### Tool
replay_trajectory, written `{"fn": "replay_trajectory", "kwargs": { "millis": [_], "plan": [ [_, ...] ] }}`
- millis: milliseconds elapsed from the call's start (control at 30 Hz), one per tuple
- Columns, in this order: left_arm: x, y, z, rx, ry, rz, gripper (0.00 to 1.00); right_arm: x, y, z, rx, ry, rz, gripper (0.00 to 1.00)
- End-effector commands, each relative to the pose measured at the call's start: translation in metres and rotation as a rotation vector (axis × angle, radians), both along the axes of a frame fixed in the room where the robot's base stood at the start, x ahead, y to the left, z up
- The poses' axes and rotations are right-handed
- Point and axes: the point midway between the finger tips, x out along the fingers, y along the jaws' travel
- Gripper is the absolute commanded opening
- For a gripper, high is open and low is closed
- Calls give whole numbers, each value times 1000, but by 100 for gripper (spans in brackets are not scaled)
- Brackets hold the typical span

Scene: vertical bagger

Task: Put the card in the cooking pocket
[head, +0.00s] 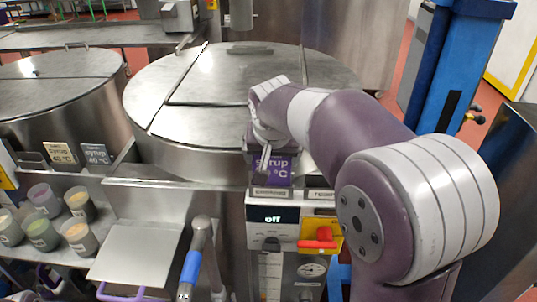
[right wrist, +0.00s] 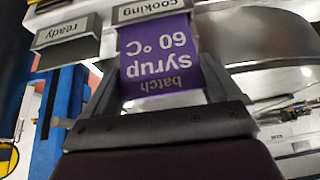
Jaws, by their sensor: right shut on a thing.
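The purple card (head: 277,171), printed "batch syrup 60 °C", is at the front of the large round vat. My right gripper (head: 265,150) is shut on it from above. In the right wrist view the card (right wrist: 158,55) appears upside down between the two fingers. The cooking pocket (head: 270,192) is directly below the card. In the right wrist view the card's lower edge meets the cooking pocket's label (right wrist: 151,10) and is hidden there; I cannot tell how deep it sits. My left gripper is not in view.
The ready pocket (head: 320,194) is beside the cooking pocket. Below are an "off" display (head: 272,219) and a red handle (head: 317,244). A blue-banded pipe (head: 192,267) rises in front.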

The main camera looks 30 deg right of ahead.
Motion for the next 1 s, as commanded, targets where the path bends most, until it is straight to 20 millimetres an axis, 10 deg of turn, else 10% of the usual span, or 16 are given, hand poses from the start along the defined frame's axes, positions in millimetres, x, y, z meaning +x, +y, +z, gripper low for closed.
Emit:
{"fn": "replay_trajectory", "kwargs": {
  "millis": [1000],
  "plan": [
    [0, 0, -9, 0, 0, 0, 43, 0, 0, -10, 0, 0, 0, 46]
  ]
}}
